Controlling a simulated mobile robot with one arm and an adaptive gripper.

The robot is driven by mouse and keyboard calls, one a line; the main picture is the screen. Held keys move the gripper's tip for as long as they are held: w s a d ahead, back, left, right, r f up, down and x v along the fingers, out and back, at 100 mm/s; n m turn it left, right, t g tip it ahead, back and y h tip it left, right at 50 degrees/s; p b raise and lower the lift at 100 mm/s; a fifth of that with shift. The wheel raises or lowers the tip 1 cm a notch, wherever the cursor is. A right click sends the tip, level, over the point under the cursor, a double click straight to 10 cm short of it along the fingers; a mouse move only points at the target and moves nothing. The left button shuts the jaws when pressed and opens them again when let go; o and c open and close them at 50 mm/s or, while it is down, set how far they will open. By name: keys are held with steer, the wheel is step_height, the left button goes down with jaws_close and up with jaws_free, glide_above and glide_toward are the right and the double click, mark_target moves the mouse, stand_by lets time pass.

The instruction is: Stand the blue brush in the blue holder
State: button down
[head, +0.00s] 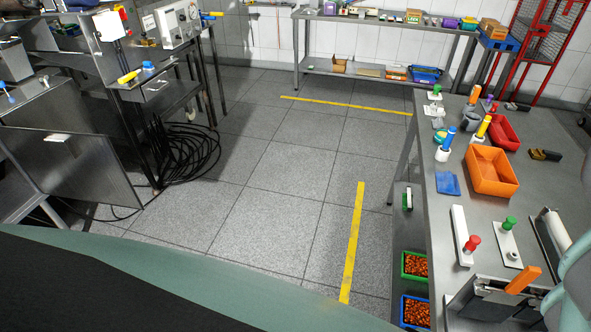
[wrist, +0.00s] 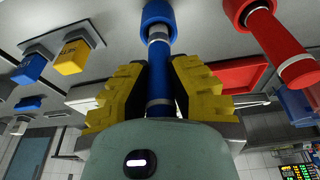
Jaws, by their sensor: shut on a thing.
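In the wrist view my gripper (wrist: 160,85), with yellow padded fingers, is shut on the blue brush (wrist: 158,88). The brush's blue shaft runs up the picture from between the fingers to a grey metal band. Beyond the band is a wider blue, cup-like ring (wrist: 158,12) at the top edge. I cannot tell whether this ring is the blue holder or part of the brush. The gripper does not clearly show in the head view. A blue-topped white item (head: 447,141) stands on the right-hand table there; I cannot tell whether it belongs to the task.
In the wrist view a red cylinder with a white band (wrist: 290,55) is close to the right of the brush. Blue (wrist: 28,70) and yellow (wrist: 72,57) blocks are at left. In the head view an orange bin (head: 492,184) occupies the right-hand table (head: 545,190).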

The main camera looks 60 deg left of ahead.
steer(key=shift+f+b, duration=0.55)
steer(key=shift+f, duration=0.4)
steer(key=c, duration=1)
jaws_free()
steer(key=shift+o, duration=0.2)
steer(key=shift+r, duration=0.1)
steer(key=v, duration=1.2)
steer(key=shift+w, duration=0.1)
